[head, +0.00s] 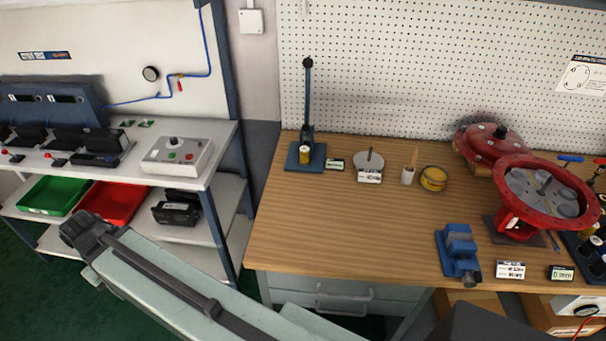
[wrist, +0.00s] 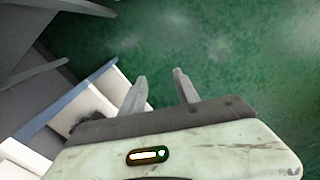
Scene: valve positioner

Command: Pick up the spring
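I cannot make out a clear spring in either view. An open red round housing (head: 507,209) stands on the workbench at the right, with a grey plate and several round parts inside; whether any is a spring I cannot tell. A dark tray (head: 577,249) with small yellow-and-black parts is cut by the right edge of the head view. In the wrist view my gripper (wrist: 159,75) is open, its two fingers apart with nothing between them. It points over the green floor, away from the workbench top. I cannot make out the gripper in the head view.
The wooden workbench (head: 340,235) has clear room at its front left. A shelf bench (head: 185,185) is left, beyond my arm.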

